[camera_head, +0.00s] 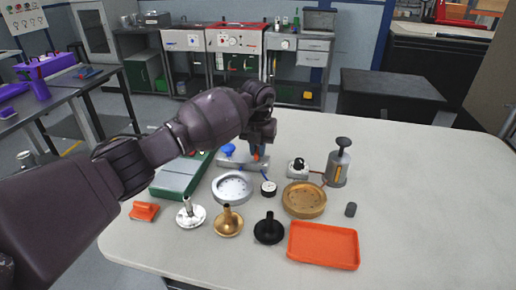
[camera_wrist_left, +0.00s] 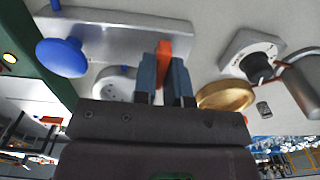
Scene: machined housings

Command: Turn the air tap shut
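The air tap's orange handle (camera_head: 256,157) is at the grey metal block (camera_head: 236,163) near the far left of the table. The block has a blue round knob (camera_head: 228,149), which also shows in the left wrist view (camera_wrist_left: 62,57). My left gripper (camera_head: 259,150) points down over the handle. In the left wrist view its two fingers (camera_wrist_left: 163,75) stand close on either side of the orange handle (camera_wrist_left: 164,50) and appear shut on it. The fingers hide the handle's lower part and the tap's body. My right gripper is not in view.
Around it are a green-and-white case (camera_head: 182,176), a silver round housing (camera_head: 232,187), a white switch box (camera_head: 298,170), a grey pump bottle (camera_head: 339,166) and a brass housing (camera_head: 304,199). Several stemmed parts and an orange tray (camera_head: 323,246) are in front. The table's right side is clear.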

